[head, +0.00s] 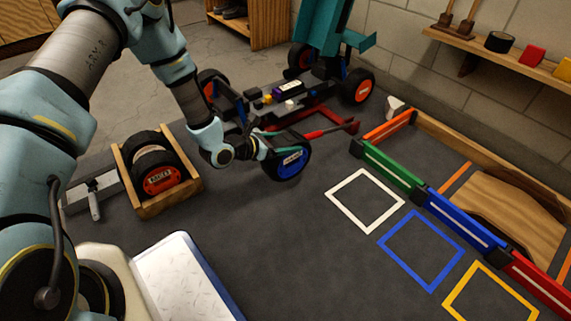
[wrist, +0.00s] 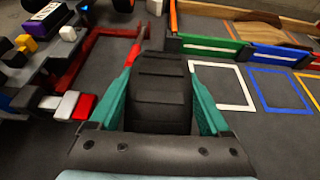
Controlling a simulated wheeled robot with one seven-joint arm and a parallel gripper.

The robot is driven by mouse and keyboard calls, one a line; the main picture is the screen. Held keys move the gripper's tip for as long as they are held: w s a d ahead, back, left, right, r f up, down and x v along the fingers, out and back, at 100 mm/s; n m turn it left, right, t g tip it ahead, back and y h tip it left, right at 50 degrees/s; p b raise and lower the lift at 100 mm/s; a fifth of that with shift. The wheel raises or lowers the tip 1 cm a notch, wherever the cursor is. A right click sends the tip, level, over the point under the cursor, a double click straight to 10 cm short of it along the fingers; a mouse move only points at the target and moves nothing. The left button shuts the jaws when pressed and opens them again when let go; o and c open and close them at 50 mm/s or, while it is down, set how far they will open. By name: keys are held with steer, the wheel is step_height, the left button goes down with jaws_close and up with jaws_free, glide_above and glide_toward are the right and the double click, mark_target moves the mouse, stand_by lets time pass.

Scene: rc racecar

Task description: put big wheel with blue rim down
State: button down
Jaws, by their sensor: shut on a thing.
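The big wheel with the blue rim (head: 290,163) is in my gripper (head: 272,146), near the middle of the head view. Its blue rim faces the head camera. In the wrist view its black tread (wrist: 160,92) fills the space between the two teal fingers, which press it from both sides; my gripper (wrist: 160,100) is shut on it. The wheel is beside the front of the racecar (head: 285,95) and left of the white square outline (head: 365,201). I cannot tell whether it touches the dark mat.
A wooden box (head: 180,207) with orange-rimmed wheels stands at left. Blue (head: 420,250) and yellow (head: 488,297) square outlines lie on the mat at right, with coloured low barriers (head: 390,167) behind. A red bar (head: 330,130) lies close behind the wheel. The mat's centre is bare.

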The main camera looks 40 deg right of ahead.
step_height(320, 180, down, 6)
steer(key=b, duration=0.2)
steer(key=shift+r+b, duration=0.25)
steer(key=shift+b, duration=0.1)
jaws_free()
steer(key=shift+f, duration=0.1)
steer(key=shift+a+r, duration=0.25)
steer(key=shift+r, duration=0.05)
steer(key=p+v, duration=0.5)
steer(key=v, duration=0.6)
steer(key=shift+a, duration=0.25)
